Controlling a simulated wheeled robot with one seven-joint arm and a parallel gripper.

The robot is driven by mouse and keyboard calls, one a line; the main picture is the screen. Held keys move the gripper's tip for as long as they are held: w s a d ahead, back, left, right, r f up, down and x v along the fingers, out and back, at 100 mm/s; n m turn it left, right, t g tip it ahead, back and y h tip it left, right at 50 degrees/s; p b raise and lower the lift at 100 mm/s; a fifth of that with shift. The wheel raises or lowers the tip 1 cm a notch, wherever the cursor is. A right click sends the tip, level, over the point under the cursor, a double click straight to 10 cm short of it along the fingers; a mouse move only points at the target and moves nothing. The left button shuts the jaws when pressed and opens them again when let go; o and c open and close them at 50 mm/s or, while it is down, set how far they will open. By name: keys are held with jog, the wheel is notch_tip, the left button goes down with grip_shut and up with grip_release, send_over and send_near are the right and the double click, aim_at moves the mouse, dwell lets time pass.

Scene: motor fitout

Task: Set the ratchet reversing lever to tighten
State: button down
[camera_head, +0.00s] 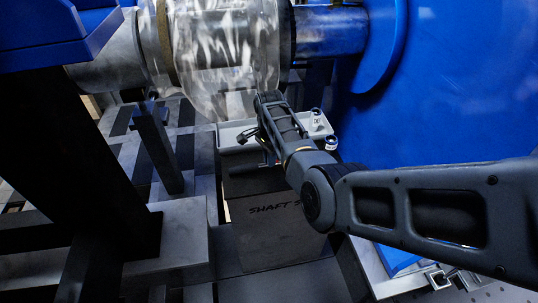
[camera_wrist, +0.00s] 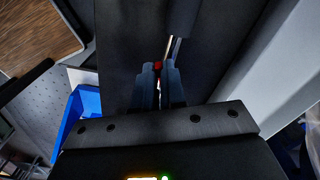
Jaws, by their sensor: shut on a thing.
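My gripper (camera_wrist: 159,84) is at the lower middle of the wrist view, its two grey fingers close together. They are shut on the small red reversing lever (camera_wrist: 158,66), which shows between the fingertips. The ratchet's shiny metal shank (camera_wrist: 175,50) and dark handle (camera_wrist: 184,18) run upward from beside the right finger. In the head view the ratchet's dark handle (camera_head: 243,169) lies left of my gripper, over the top of a dark box. The fingers there are mostly hidden by my wrist. Which way the lever is set cannot be told.
The dark box (camera_head: 275,235) marked "SHAFT S..." stands below. The large shaft and clear cover (camera_head: 225,60) hang above. A blue housing (camera_head: 440,80) fills the right; a dark post stands left.

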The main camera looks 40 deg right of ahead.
jog(key=shift+n, duration=0.5)
jog(key=c, duration=1.2)
grip_release()
jog(key=shift+s, duration=0.1)
jog(key=shift+r, duration=3.9)
